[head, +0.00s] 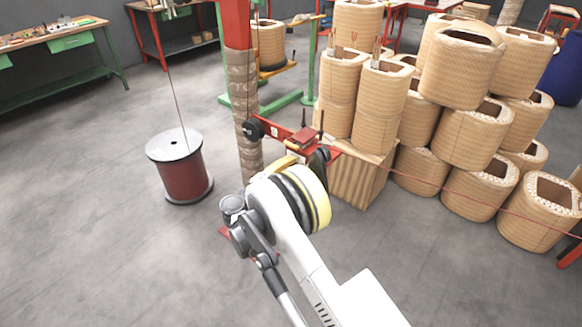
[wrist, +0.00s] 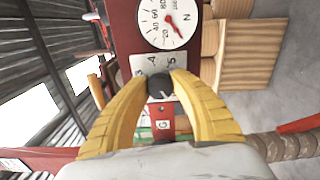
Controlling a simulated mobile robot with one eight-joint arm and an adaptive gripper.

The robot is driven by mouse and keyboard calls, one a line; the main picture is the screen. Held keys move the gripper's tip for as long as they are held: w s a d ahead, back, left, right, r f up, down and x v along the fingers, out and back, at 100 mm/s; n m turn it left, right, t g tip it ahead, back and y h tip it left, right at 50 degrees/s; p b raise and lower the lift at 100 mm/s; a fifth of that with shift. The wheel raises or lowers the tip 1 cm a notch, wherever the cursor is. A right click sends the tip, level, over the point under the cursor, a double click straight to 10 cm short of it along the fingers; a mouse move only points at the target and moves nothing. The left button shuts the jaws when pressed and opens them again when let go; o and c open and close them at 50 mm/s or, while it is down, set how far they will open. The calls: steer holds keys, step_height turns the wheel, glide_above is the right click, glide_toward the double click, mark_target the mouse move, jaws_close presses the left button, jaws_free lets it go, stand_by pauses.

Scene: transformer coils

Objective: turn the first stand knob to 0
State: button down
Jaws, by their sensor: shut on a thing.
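The stand's red panel (wrist: 127,22) fills the upper middle of the wrist view. It carries a round white dial (wrist: 168,24) with a red needle and, below it, a pale number plate (wrist: 180,68) showing 3, 4 and 5. A small dark knob (wrist: 159,86) sits at this plate. My gripper (wrist: 161,80) has its yellow fingers on both sides of the knob, shut on it. The fingers hide part of the plate, and I cannot read the knob's setting. In the head view my gripper (head: 288,163) is at the red stand (head: 285,132), mostly hidden by my wrist.
A wrapped post (head: 243,100) stands just behind my gripper. A red wire spool (head: 183,175) stands on the floor to the left. Several tan coils (head: 470,150) are stacked to the right, some on a wooden block (head: 350,178).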

steer(key=shift+d+n, duration=0.1)
steer(key=shift+n, duration=0.4)
steer(key=c, duration=1.4)
jaws_free()
steer(key=v, duration=1.2)
